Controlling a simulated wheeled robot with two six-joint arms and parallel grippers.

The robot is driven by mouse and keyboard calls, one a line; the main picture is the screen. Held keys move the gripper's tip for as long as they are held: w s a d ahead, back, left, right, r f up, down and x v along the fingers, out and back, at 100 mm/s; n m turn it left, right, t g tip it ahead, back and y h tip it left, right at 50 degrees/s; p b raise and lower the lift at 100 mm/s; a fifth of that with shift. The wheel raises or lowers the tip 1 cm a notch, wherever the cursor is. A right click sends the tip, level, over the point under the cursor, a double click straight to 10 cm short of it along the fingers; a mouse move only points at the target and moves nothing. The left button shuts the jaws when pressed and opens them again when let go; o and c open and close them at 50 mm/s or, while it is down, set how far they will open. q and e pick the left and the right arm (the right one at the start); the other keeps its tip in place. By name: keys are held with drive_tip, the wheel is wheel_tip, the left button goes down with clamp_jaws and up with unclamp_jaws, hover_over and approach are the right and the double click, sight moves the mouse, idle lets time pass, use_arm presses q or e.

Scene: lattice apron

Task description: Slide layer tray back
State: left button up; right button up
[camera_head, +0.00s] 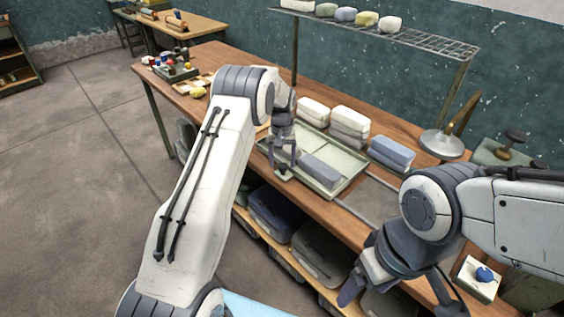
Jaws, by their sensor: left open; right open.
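The layer tray (346,162) is a pale green, shallow tray with a raised rim on the wooden table. A blue-grey folded cloth (321,170) lies in its front right part, and white folded stacks stand at its back edge. My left gripper (282,166) is open and points down at the tray's front left edge; whether it touches the rim I cannot tell. My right gripper (356,290) is open and empty, in front of the table edge and away from the tray. My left arm hides the tray's left end.
White folded stacks (349,124) and a blue folded stack (391,153) stand behind the tray. A wire rack (420,38) rises at the back. A round metal thing (441,144) stands at right. A grey plate (371,198) lies right of the tray. Bins fill the shelf below.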

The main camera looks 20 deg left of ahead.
use_arm(q)
wheel_tip(320, 180, up, 10)
drive_tip(key=b, duration=0.1)
drive_tip(key=shift+b, duration=0.4)
drive_tip(key=s+d+r+m, duration=0.3)
drive_tip(key=s+d+r, duration=0.1)
drive_tip(key=s+d, duration=0.5)
drive_tip(key=s+d+r+m, duration=0.3)
drive_tip(key=s+d+r, duration=0.1)
drive_tip(key=s+d, duration=0.5)
drive_tip(key=s+f+m, duration=0.1)
drive_tip(key=s+m, duration=0.1)
drive_tip(key=s, duration=0.9)
drive_tip(key=s+f+m+h, duration=0.1)
drive_tip(key=s+m, duration=0.2)
drive_tip(key=s, duration=0.9)
drive_tip(key=shift+s+d+f, duration=0.15)
drive_tip(key=shift+d+f, duration=0.1)
drive_tip(key=shift+f, duration=0.1)
